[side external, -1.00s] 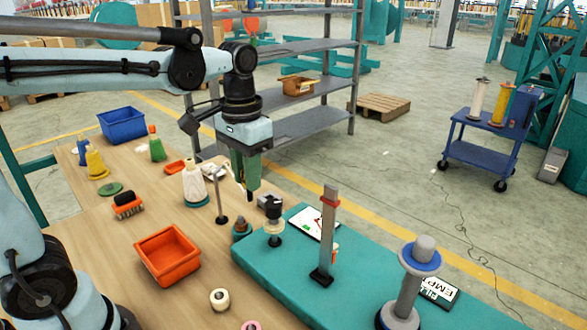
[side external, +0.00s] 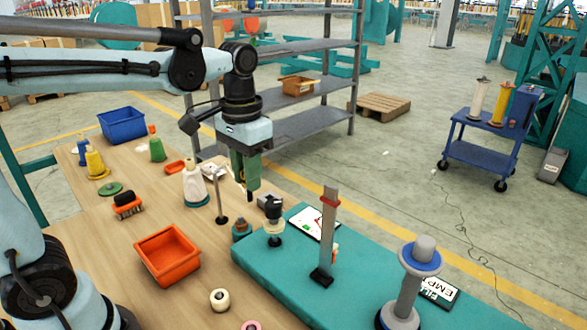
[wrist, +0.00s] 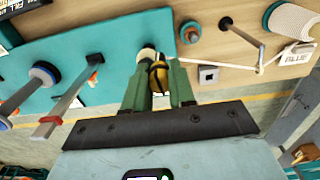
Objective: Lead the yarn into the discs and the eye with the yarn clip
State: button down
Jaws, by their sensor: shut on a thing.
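My gripper (wrist: 161,88) has its green fingers closed around a small yellow-and-black piece, which looks like the yarn clip (wrist: 160,76). In the side view my gripper (side external: 251,194) hangs just left of and behind the disc post (side external: 274,213), which has a black top and pale discs. In the wrist view a pale disc (wrist: 147,53) shows just beyond the fingertips. The yarn (wrist: 220,64) runs as a pale strand to the right of the fingers, towards the white cone (side external: 194,184). I cannot make out which part is the eye.
A teal mat (side external: 300,277) carries a grey upright with a red collar (side external: 329,225) and a blue-topped spool post (side external: 408,280). A thin guide post (side external: 219,200) stands left of my gripper. An orange tray (side external: 167,255) and a blue bin (side external: 122,124) are on the wooden table.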

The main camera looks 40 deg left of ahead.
notch_tip(320, 180, up, 5)
jog(key=w+d, duration=0.9)
jog(key=w, duration=0.2)
notch_tip(320, 180, down, 9)
jog(key=shift+s+d+r, duration=0.15)
jog(key=shift+r, duration=0.05)
jog(key=shift+f, duration=0.15)
jog(key=shift+s+f, duration=0.2)
jog(key=shift+f, duration=0.6)
jog(key=shift+s+f, duration=0.15)
jog(key=shift+f, duration=0.7)
jog(key=shift+s+f, duration=0.2)
jog(key=shift+f, duration=0.6)
jog(key=shift+s+r, duration=0.1)
jog(key=shift+s, duration=1.85)
jog(key=shift+s, duration=0.1)
